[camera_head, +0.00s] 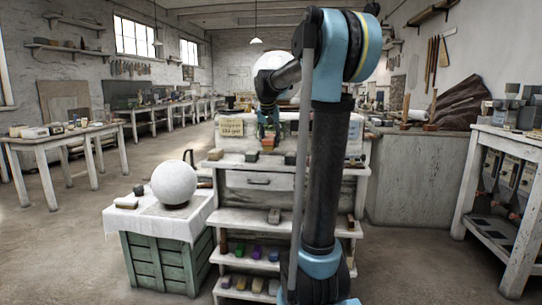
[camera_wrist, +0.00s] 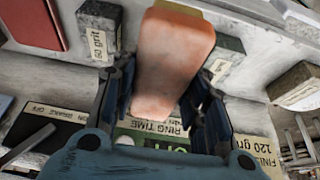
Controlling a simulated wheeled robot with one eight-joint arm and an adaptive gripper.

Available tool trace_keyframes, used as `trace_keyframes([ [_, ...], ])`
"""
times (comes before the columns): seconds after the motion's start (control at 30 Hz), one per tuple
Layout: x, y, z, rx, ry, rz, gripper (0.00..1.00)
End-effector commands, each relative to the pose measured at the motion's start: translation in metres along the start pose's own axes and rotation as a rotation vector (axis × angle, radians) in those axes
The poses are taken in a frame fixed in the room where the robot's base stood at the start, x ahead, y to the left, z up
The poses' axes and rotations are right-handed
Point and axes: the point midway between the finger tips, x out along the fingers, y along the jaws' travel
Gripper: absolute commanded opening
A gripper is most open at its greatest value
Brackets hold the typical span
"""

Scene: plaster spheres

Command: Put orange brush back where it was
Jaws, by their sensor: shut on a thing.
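The orange brush (camera_wrist: 172,62) is between the fingers of my gripper (camera_wrist: 160,105) in the wrist view. It looks like a rounded orange block with a yellowish far end. My gripper is shut on it. In the head view my gripper (camera_head: 268,132) hangs over the upper part of the white shelf unit (camera_head: 233,159), with a small orange patch of the brush (camera_head: 267,142) below it. Whether the brush touches the shelf I cannot tell.
Grey blocks with grit labels stand either side of the brush, one at left (camera_wrist: 100,28) and one at right (camera_wrist: 224,58). Another dark block (camera_wrist: 296,85) lies farther right. A white sphere (camera_head: 174,183) stands on a cloth-covered green crate (camera_head: 160,262), left of the shelves.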

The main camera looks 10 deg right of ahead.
Motion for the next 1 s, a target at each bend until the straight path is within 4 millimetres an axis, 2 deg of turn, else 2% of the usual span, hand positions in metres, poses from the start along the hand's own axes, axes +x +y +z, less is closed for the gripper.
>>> trace_keyframes([
  [0.2,0.015,0.001,-0.037,0.002,0.001,0.001,0.14],
  [0.3,0.031,0.000,-0.026,0.000,0.000,0.000,0.14],
  [0.57,0.046,0.000,-0.019,0.001,0.000,0.000,0.14],
  [0.83,0.076,0.000,-0.009,0.001,0.000,0.000,0.14],
  [1.0,0.080,0.000,-0.009,0.001,0.000,0.000,0.14],
])
